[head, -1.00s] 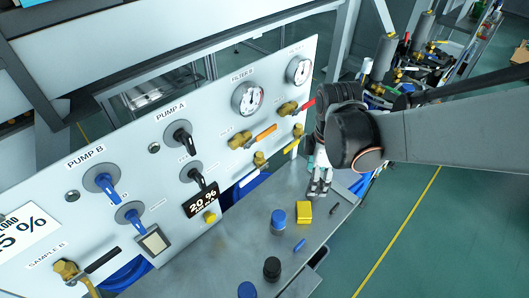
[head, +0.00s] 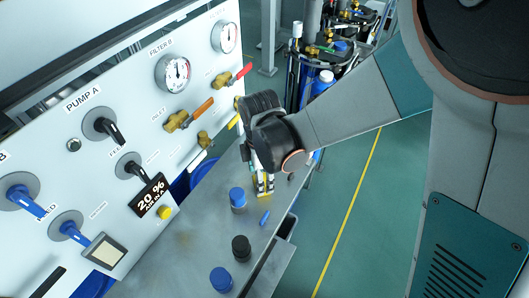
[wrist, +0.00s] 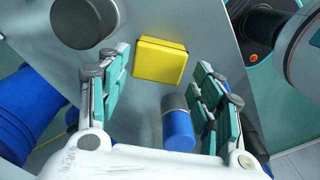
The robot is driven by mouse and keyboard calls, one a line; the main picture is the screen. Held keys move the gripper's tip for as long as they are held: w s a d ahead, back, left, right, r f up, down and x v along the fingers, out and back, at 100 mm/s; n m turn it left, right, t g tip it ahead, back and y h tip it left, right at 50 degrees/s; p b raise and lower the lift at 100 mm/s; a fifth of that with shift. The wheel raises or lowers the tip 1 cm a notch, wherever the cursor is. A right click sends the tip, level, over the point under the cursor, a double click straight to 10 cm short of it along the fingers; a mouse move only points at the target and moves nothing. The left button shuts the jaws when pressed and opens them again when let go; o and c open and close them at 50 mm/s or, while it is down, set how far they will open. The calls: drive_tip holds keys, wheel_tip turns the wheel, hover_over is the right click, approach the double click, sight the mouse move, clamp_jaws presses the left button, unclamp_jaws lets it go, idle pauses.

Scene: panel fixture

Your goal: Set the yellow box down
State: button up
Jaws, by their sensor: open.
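The yellow box (wrist: 160,61) lies on the grey bench top, in the upper middle of the wrist view. My gripper (wrist: 163,68) is open, with one finger on each side of the box and gaps on both sides. In the head view, my gripper (head: 263,188) points down at the bench, and only bits of yellow show among its fingers, so the box is mostly hidden there. Whether the box lies fully between the fingertips or a little beyond them I cannot tell.
A blue cylinder with a grey end (wrist: 178,125) shows near the right finger. A blue-capped jar (head: 238,198), a small blue piece (head: 265,217), a black jar (head: 241,247) and another blue jar (head: 221,279) stand nearby. The valve panel (head: 110,160) rises on the left.

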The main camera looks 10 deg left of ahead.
wheel_tip(320, 180, down, 4)
drive_tip(key=shift+w+r+b, duration=0.15)
drive_tip(key=shift+r+b, duration=0.05)
drive_tip(key=shift+b, duration=0.5)
drive_tip(key=shift+r, duration=0.1)
drive_tip(key=c, duration=1)
drive_tip(key=shift+r, duration=0.1)
